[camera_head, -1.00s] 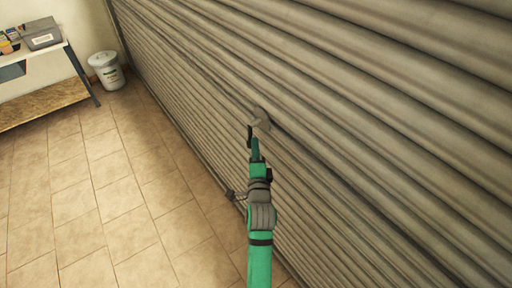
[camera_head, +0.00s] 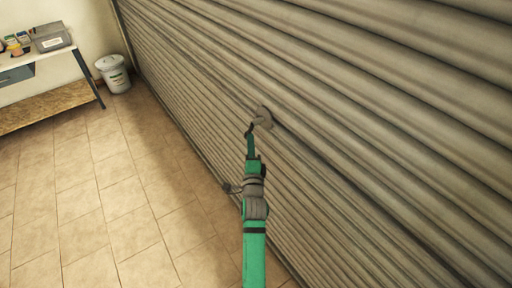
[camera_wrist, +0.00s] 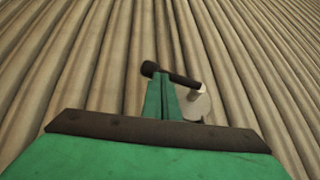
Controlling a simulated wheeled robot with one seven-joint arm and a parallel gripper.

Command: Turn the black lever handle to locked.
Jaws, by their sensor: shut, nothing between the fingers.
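The black lever handle (camera_wrist: 178,77) shows in the wrist view as a dark bar slanting down to the right, with a knob-like left end. Its right end meets a pale grey round mount (camera_wrist: 199,106) on the ribbed shutter. My green gripper (camera_wrist: 164,80) is shut and empty, its fingertips at the bar's left part and overlapping it in view; I cannot tell whether they touch. In the head view the handle (camera_head: 249,129) is a small dark piece at the tip of my gripper (camera_head: 250,137), beside the grey mount (camera_head: 263,117). My fingers hide part of the mount.
The ribbed roller shutter (camera_head: 380,130) fills the right side. A white drum (camera_head: 114,75) stands at its far end, beside a bench (camera_head: 80,55) holding a grey box (camera_head: 51,37) and small containers. The tiled floor (camera_head: 110,190) to the left is clear.

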